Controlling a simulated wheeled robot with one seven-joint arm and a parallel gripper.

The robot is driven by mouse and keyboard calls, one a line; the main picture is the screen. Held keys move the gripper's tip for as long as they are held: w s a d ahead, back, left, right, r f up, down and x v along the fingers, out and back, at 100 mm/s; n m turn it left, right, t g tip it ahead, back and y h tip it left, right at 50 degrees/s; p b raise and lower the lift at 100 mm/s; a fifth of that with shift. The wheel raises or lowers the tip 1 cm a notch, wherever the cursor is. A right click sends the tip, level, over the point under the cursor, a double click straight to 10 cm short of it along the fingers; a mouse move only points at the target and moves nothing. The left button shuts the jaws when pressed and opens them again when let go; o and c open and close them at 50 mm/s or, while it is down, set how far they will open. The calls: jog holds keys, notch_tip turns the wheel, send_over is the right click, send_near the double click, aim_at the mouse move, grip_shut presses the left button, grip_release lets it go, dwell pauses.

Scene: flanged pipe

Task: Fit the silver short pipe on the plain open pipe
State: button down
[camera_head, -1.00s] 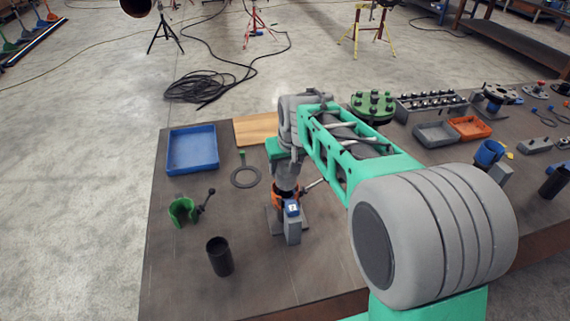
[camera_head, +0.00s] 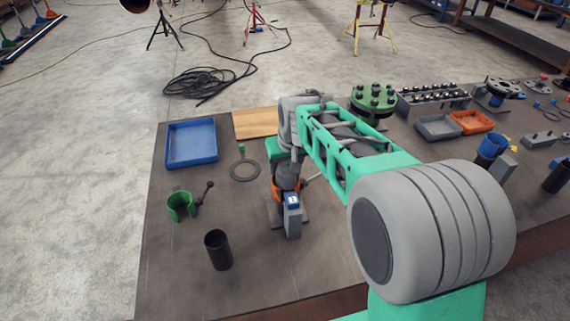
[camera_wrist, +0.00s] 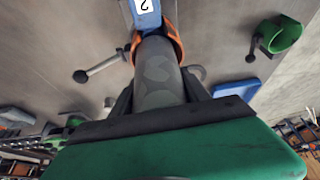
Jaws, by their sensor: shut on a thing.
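The silver short pipe (camera_wrist: 158,75) is a grey cylinder between my gripper's (camera_wrist: 160,92) dark fingers in the wrist view. My gripper is shut on it. Its far end reaches to the orange clamp ring (camera_wrist: 172,40), but I cannot tell how deep it sits. In the head view my gripper (camera_head: 287,176) is right above the orange clamp (camera_head: 278,190), and the pipe is mostly hidden there. A plain dark open pipe (camera_head: 219,252) stands upright on the table, left of and nearer than the clamp. Any pipe inside the clamp is hidden.
The orange clamp's stand has a blue block (camera_head: 291,201) marked 2 and a lever (camera_wrist: 100,67). A green clamp (camera_head: 181,207) with a lever is at left. A flat ring (camera_head: 245,171) and blue tray (camera_head: 191,146) lie behind.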

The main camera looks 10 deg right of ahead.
jog(key=shift+f+b, duration=0.4)
jog(key=shift+b, duration=0.05)
dwell(0.3)
jog(key=shift+c, duration=2.3)
grip_release()
jog(key=shift+f, duration=0.1)
jog(key=b+v, duration=0.1)
jog(key=v, duration=0.6)
jog(key=shift+r, duration=0.3)
notch_tip(320, 180, up, 10)
jog(key=p, duration=0.6)
jog(key=shift+s+f, duration=0.15)
jog(key=shift+f, duration=0.2)
